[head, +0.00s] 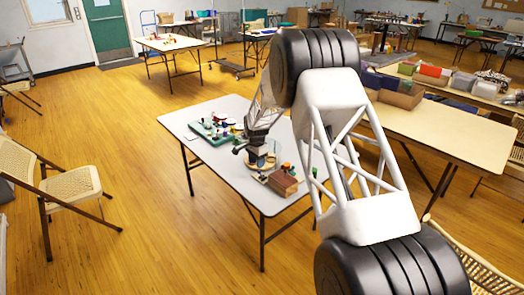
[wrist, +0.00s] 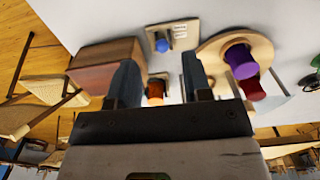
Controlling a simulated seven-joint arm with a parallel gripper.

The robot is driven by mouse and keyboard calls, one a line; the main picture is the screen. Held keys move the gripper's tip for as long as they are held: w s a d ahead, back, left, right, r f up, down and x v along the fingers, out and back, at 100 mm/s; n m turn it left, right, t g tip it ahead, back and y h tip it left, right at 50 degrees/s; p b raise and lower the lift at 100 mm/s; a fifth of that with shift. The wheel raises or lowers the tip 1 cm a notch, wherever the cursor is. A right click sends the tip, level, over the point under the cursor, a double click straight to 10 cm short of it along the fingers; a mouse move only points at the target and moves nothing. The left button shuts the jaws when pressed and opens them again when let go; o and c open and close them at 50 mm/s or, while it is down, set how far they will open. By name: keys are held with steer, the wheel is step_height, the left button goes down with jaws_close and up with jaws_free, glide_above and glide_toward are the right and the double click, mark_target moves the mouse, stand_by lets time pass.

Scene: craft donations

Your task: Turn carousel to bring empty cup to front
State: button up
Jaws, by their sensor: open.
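In the wrist view, a round pale wooden carousel (wrist: 212,47) lies right of my gripper (wrist: 158,72). A purple cup (wrist: 241,62) and a red cup (wrist: 251,89) stand on it; the rest of it is hidden, and I cannot tell which cup is empty. My gripper's two fingers are apart. An orange-brown knob-like piece (wrist: 155,90) shows in the gap beyond them; I cannot tell whether they touch it. In the head view, my gripper (head: 256,150) is over the small table, covering part of the carousel.
A brown wooden box (wrist: 102,62) is close to my left finger in the wrist view. A pale board with a blue knob (wrist: 162,46) lies beyond the fingers. A green tray (head: 217,138) of small items is at the table's back left. The white table's (head: 225,178) front left is clear.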

steer(key=shift+o, duration=1)
steer(key=w+r+n+t, duration=0.4)
steer(key=w+n, duration=0.5)
steer(key=w, duration=0.5)
step_height(320, 180, up, 2)
steer(key=shift+d+r+t, duration=0.2)
steer(key=shift+d+t, duration=0.05)
steer(key=shift+t, duration=0.05)
steer(key=shift+w+f, duration=0.1)
steer(key=shift+f, duration=0.05)
steer(key=shift+x, duration=3.75)
steer(key=shift+c, duration=0.2)
jaws_close()
